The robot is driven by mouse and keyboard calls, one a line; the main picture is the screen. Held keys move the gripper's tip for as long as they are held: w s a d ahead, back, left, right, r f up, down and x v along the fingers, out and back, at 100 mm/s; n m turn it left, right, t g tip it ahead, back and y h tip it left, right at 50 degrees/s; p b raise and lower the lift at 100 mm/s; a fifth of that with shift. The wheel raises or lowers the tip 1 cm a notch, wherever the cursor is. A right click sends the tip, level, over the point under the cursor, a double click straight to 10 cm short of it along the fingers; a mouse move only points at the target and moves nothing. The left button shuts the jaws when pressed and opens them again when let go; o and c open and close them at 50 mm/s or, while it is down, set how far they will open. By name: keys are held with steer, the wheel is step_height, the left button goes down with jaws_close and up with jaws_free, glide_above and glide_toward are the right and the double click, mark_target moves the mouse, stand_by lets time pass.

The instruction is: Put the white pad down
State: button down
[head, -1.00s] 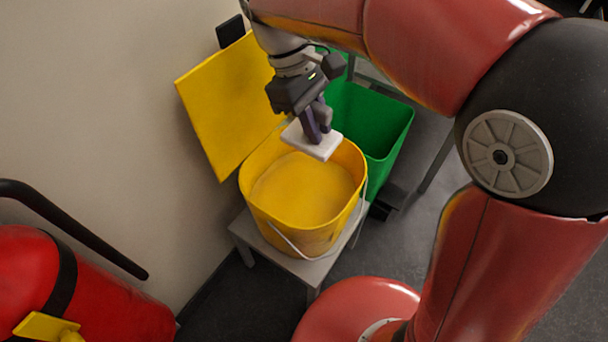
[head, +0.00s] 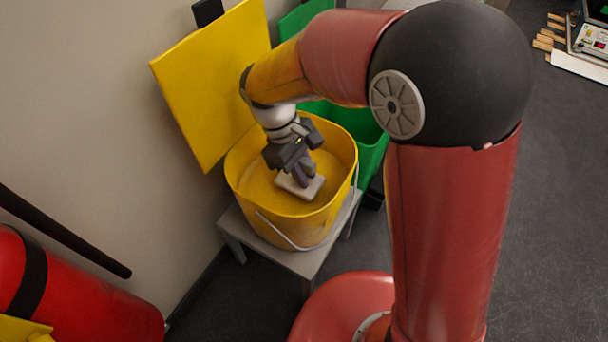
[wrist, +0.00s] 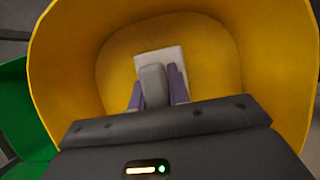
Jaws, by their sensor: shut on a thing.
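The white pad (head: 300,187) is a flat square piece inside the mouth of the yellow bucket (head: 290,228). My gripper (head: 303,176) points down into the bucket and is shut on the pad. In the wrist view the pad (wrist: 161,58) shows beyond the purple fingers (wrist: 158,90), with the bucket's yellow inside (wrist: 215,60) all around. A grey part between the fingers hides some of the pad. I cannot tell whether the pad touches the bucket's floor.
The bucket stands on a small grey stool (head: 285,258). A green bin (head: 368,140) stands behind right. A red fire extinguisher (head: 80,290) is at lower left. Dark floor (head: 545,200) is clear at right.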

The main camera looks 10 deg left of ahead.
steer(key=shift+f, duration=0.65)
steer(key=shift+f, duration=0.1)
steer(key=c, duration=1.3)
jaws_free()
